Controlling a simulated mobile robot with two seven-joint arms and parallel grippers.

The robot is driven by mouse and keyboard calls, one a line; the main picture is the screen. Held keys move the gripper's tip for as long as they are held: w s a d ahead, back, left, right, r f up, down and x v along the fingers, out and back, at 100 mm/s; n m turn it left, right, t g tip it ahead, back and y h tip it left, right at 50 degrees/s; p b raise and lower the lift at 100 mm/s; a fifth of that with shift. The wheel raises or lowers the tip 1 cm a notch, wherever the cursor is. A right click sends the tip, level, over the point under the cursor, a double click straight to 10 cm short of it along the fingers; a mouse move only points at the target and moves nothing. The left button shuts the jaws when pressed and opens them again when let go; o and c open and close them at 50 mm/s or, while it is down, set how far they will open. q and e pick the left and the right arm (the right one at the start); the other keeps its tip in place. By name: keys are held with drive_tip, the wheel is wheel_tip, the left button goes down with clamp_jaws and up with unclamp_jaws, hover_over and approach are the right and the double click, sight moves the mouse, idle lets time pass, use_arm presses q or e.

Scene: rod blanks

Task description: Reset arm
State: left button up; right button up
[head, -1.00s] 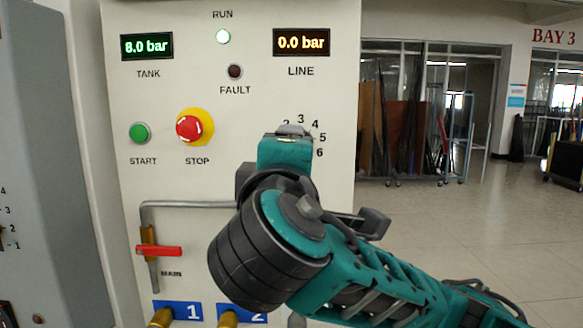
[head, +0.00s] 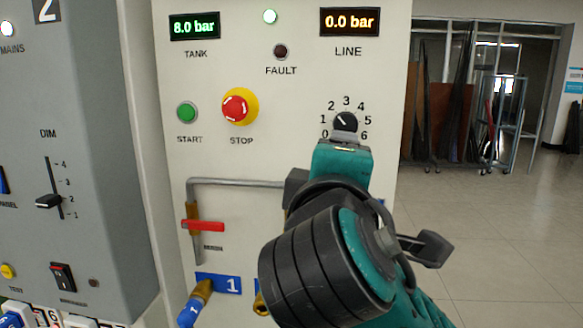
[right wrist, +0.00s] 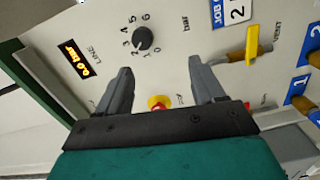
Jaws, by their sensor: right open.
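My right gripper (right wrist: 158,75) is open, its two grey fingers apart with nothing between their tips. In the head view my right arm (head: 335,255) rises in front of the panel (head: 290,150), with its teal wrist just below the black rotary knob (head: 346,122). The knob, numbered 0 to 6, points up and left. It also shows in the right wrist view (right wrist: 143,38), beyond the fingertips and clear of them. The line display (head: 349,21) reads 0.0 bar. The arm hides the panel's lower right. My left gripper is not in view.
The red stop button (head: 236,109) and green start button (head: 187,112) are left of the knob. A red main handle (head: 203,225) sits on a pipe. A yellow handle (right wrist: 252,45) is right of the fingers. A grey cabinet (head: 80,130) stands left; open floor lies right.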

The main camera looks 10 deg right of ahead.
drive_tip(key=s+d+f+m+g+y, duration=0.15)
drive_tip(key=f+g, duration=0.25)
drive_tip(key=f, duration=0.8)
drive_tip(key=s+d+f+m+g+y, duration=0.1)
drive_tip(key=d+f+m+g+y, duration=0.15)
drive_tip(key=f, duration=0.95)
drive_tip(key=s+d+f+m+g+y, duration=0.1)
drive_tip(key=s+d+f+m+g, duration=0.25)
drive_tip(key=s+f, duration=0.55)
drive_tip(key=s+d+f+m+g+y, duration=0.1)
drive_tip(key=s+d+f+m+g, duration=0.2)
drive_tip(key=s+f, duration=0.6)
drive_tip(key=w+a+f+t+y, duration=0.1)
drive_tip(key=w+a+f+t, duration=0.3)
drive_tip(key=w+f+t, duration=0.3)
drive_tip(key=shift+w+f+y, duration=0.4)
drive_tip(key=shift+f, duration=0.35)
